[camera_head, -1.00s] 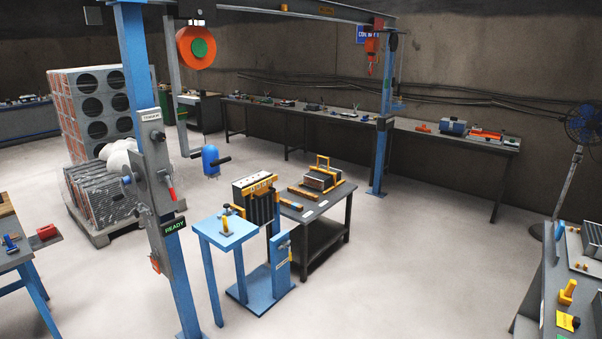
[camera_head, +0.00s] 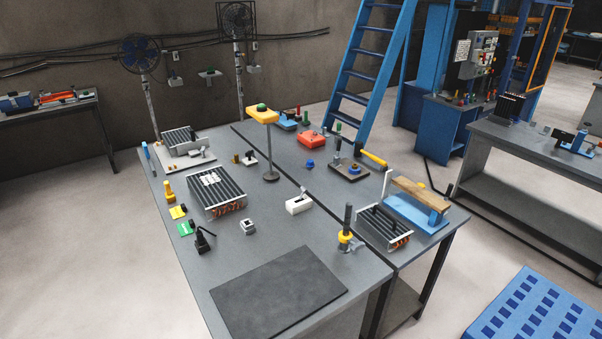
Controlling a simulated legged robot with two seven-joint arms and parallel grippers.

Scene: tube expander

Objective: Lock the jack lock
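I cannot make out which part is the jack lock in the head view. A grey workbench (camera_head: 250,245) fills the middle. On it stand an upright black-handled tool with a yellow collar (camera_head: 346,236), a small black lever device (camera_head: 203,239), a white box with a small lever (camera_head: 298,205) and a grey base plate with upright levers (camera_head: 348,170). Neither of my grippers shows in this view, so whether they are open or shut is hidden.
Finned coil blocks (camera_head: 216,191) and a yellow-topped stand (camera_head: 263,116) occupy the bench. A dark mat (camera_head: 278,292) lies bare at its front. A blue ladder (camera_head: 372,70) and blue perforated pallet (camera_head: 530,308) stand right. Floor at left (camera_head: 90,250) is clear.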

